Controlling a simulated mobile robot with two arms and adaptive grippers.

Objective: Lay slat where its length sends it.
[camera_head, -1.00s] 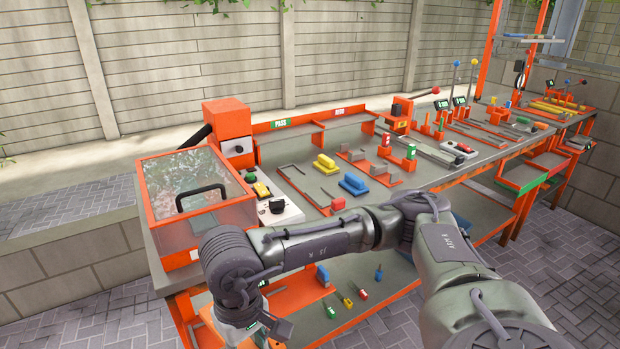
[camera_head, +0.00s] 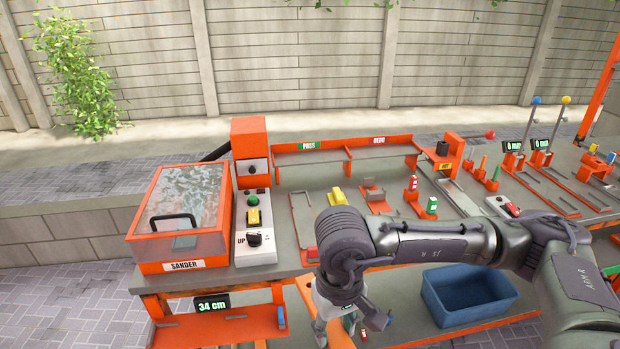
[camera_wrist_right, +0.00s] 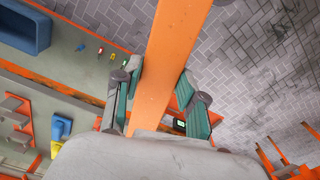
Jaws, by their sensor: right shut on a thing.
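In the wrist view an orange slat (camera_wrist_right: 168,62) runs lengthwise between the teal-padded fingers of my right gripper (camera_wrist_right: 158,88), which is shut on it. The slat's far end runs out of the picture at the top. A display (camera_head: 212,305) reading 34 cm stands at an orange shelf (camera_head: 215,332) below the bench. My left gripper is not in view.
A sander (camera_head: 183,266) with a clear lid stands at the bench's left. At the back are trays labelled PASS (camera_head: 308,146) and REDO (camera_head: 379,139). A blue bin (camera_head: 470,294) sits on the lower shelf. Several small blocks and gauges crowd the bench top.

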